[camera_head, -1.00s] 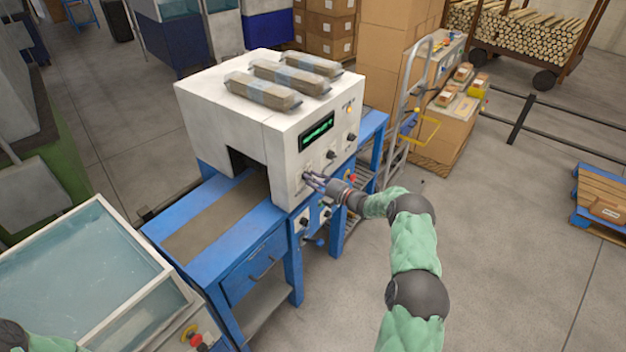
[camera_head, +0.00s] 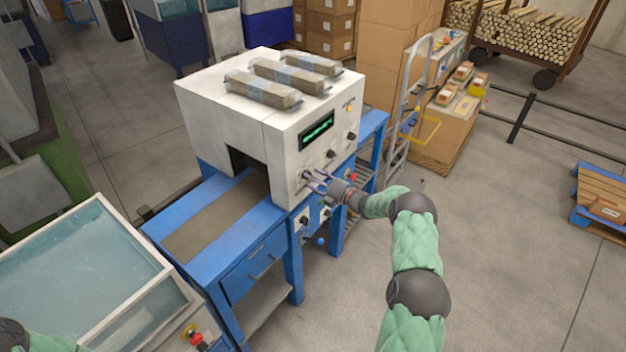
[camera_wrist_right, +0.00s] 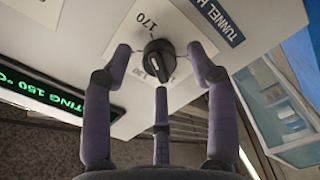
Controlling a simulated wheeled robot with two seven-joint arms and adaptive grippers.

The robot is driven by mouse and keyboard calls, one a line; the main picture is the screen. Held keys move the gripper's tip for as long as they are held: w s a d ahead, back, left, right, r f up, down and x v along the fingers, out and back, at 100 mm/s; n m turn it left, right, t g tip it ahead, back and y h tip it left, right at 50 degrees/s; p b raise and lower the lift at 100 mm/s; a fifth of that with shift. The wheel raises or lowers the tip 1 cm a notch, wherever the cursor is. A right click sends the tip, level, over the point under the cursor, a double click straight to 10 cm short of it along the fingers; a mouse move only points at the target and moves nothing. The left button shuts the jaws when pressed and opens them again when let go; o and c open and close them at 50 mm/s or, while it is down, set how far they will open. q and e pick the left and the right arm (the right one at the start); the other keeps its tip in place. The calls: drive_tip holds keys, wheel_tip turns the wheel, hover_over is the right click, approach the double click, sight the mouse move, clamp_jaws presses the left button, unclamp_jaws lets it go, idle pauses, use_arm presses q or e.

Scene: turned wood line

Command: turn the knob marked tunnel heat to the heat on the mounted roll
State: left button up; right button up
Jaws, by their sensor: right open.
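The tunnel heat knob (camera_wrist_right: 160,56) is black and round with a raised grip bar, on a pale scale plate (camera_wrist_right: 125,35) where 170 and a partly hidden 130 show. A blue label (camera_wrist_right: 217,18) beside it reads "TUNNEL H", cut off and upside down in the right wrist view. My three-fingered right gripper (camera_wrist_right: 159,62) is open, its fingers spread around the knob; contact is unclear. In the head view my right gripper (camera_head: 318,182) is at the front of the white tunnel machine (camera_head: 285,135). I cannot make out the mounted roll. My left gripper is out of view.
A green display (camera_head: 317,131) on the machine shows text ending in "TING 150 °C" in the wrist view (camera_wrist_right: 40,97). Other knobs (camera_head: 352,136) sit nearby on the panel. Wrapped packs (camera_head: 262,90) lie on top. A hand truck (camera_head: 408,105) stands behind.

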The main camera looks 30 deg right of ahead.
drive_tip(key=v, duration=1.1)
drive_tip(key=shift+s, duration=0.2)
drive_tip(key=shift+f, duration=0.1)
